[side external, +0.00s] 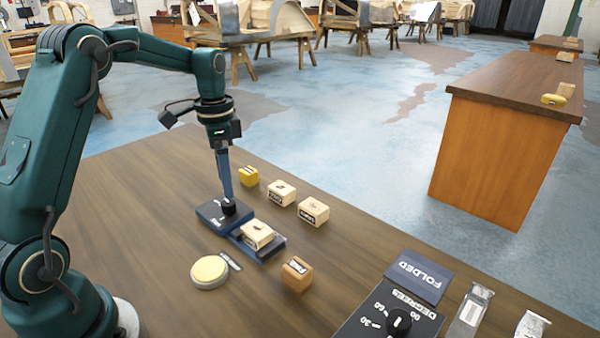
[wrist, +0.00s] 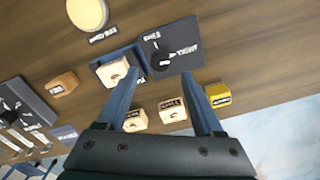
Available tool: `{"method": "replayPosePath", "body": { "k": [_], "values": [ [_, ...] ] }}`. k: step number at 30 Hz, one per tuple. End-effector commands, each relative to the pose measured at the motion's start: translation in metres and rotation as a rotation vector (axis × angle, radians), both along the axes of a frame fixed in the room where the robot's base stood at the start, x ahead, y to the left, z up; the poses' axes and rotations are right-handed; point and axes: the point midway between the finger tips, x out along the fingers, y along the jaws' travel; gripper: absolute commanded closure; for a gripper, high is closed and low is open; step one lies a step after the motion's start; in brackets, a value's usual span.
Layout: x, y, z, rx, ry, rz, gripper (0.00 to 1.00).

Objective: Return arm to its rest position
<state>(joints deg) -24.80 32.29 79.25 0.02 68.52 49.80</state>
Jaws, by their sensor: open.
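My gripper (side external: 226,178) hangs pointing down over the workbench (side external: 140,190), its fingers beside or above the black knob (side external: 229,207) of a dark blue device (side external: 214,217). In the wrist view its two blue fingers (wrist: 161,84) are spread apart with nothing held between them. A pale wooden block (side external: 258,233) sits on the device's tray; it also shows in the wrist view (wrist: 111,71). The arm is bent forward over the bench. I cannot tell how far the fingertips are from the knob.
Two pale blocks (side external: 282,193) (side external: 314,211) and a yellow block (side external: 249,175) stand behind the device. An orange-brown block (side external: 297,274) and a round cream disc (side external: 210,271) are in front. A degrees dial panel (side external: 385,318) and FOLDED plate (side external: 419,275) lie to the right.

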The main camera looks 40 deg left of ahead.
Motion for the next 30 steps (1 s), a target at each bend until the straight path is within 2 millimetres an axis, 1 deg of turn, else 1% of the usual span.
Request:
{"method": "replayPosePath", "body": {
  "k": [2,5,8,9,12,14,18,21,24,26,30],
  "values": [
    [0.002,-0.003,0.004,0.005,-0.012,-0.012,0.31],
    [0.007,-0.012,0.024,0.027,-0.062,-0.041,0.31],
    [0.002,-0.029,0.049,0.049,-0.118,-0.085,0.31],
    [-0.002,-0.038,0.060,0.056,-0.143,-0.098,0.31],
    [-0.017,-0.059,0.082,0.069,-0.203,-0.108,0.31],
    [-0.027,-0.071,0.092,0.074,-0.240,-0.103,0.31],
    [-0.055,-0.096,0.108,0.069,-0.321,-0.068,0.31],
    [-0.077,-0.111,0.112,0.055,-0.377,-0.028,0.31],
    [-0.101,-0.124,0.111,0.031,-0.428,0.025,0.31],
    [-0.114,-0.130,0.108,0.012,-0.457,0.064,0.31],
    [-0.141,-0.140,0.093,-0.037,-0.499,0.172,0.31]
  ]
}}
